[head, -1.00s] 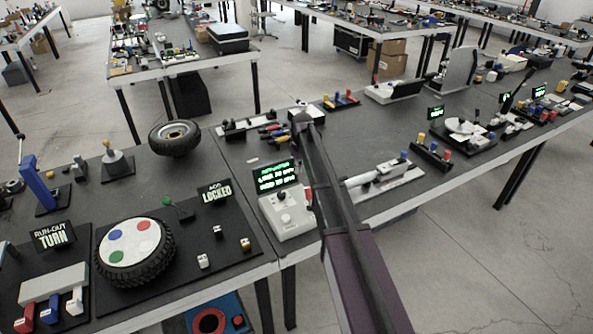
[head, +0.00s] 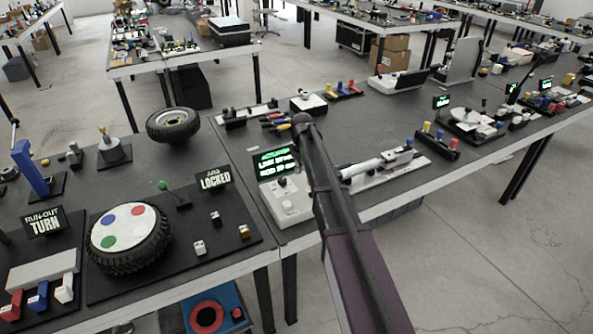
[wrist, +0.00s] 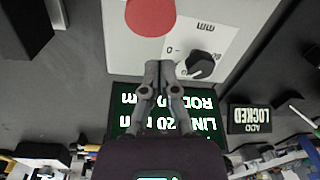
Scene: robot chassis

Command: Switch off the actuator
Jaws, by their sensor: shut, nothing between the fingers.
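The actuator's control box (head: 290,206) is a pale grey unit with a tilted black display (head: 276,162) showing green text, part of it unreadable. In the wrist view its panel (wrist: 120,48) carries a round red button (wrist: 151,14) and a black knob (wrist: 200,66) beside "0" and "mm" marks. The display (wrist: 207,122) shows upside down there, with lines starting "LIN" and "ROD". My gripper (wrist: 160,66) is shut and empty over the panel, between the red button and the display, left of the knob. I cannot tell whether it touches. In the head view my arm hides the gripper and red button.
Left of the box is a board with a wheel (head: 129,238), a "LOCKED" sign (head: 214,181) and small levers. A loose tyre (head: 173,124) lies behind. Right of my arm is a linear device (head: 385,164) on a white plate. The table's front edge is close by.

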